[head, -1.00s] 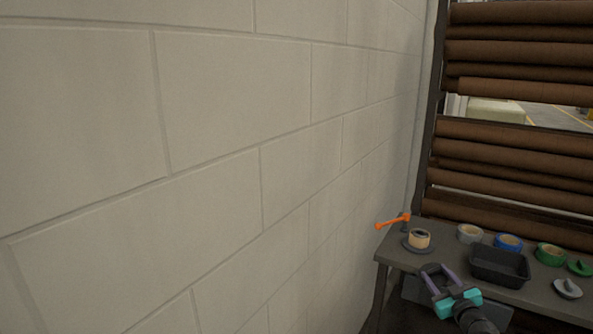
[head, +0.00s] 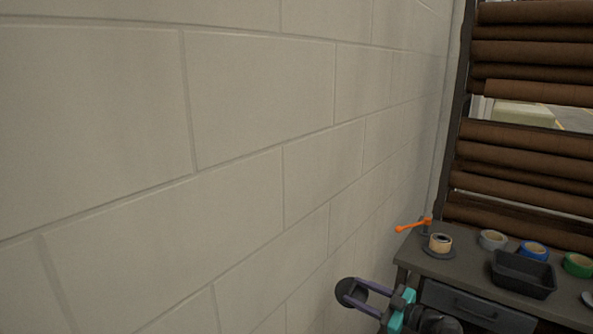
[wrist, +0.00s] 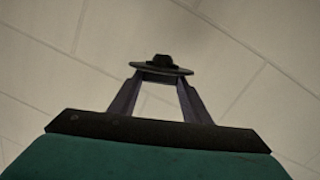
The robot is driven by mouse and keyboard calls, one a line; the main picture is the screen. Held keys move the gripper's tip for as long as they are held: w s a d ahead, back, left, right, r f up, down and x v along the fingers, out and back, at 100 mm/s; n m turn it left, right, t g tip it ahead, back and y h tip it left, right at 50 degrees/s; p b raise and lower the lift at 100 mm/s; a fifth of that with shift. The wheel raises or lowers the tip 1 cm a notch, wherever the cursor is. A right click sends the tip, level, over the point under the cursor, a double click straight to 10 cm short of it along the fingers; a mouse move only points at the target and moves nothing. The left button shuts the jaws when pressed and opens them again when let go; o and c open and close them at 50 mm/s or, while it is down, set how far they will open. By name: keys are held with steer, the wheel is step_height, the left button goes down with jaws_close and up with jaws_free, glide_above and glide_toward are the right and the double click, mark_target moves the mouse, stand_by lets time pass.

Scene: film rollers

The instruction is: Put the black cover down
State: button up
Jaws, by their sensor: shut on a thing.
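The black cover (head: 351,292) is a dark round disc held at the tips of my gripper (head: 360,293), to the left of the workbench in the head view. In the wrist view the black cover (wrist: 162,66) shows as a thin disc with a small knob on its far side. My gripper (wrist: 160,78) is shut on it, its two fingers reaching the disc's near edge. The cover is in the air in front of the pale block wall. The wrist view shows only wall behind it.
The workbench (head: 440,264) stands at the right, with a tan tape roll on a dark base (head: 439,245), an orange-handled tool (head: 413,225), grey (head: 492,240), blue (head: 533,251) and green (head: 578,265) tape rolls, and a black tray (head: 522,275). Brown film rolls (head: 530,160) rise behind. The block wall (head: 240,210) fills the left.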

steer(key=shift+s+a+n+g+y, duration=0.5)
steer(key=shift+s+a+g, duration=0.25)
steer(key=shift+s, duration=0.2)
steer(key=shift+d+t, duration=0.15)
steer(key=shift+t, duration=0.1)
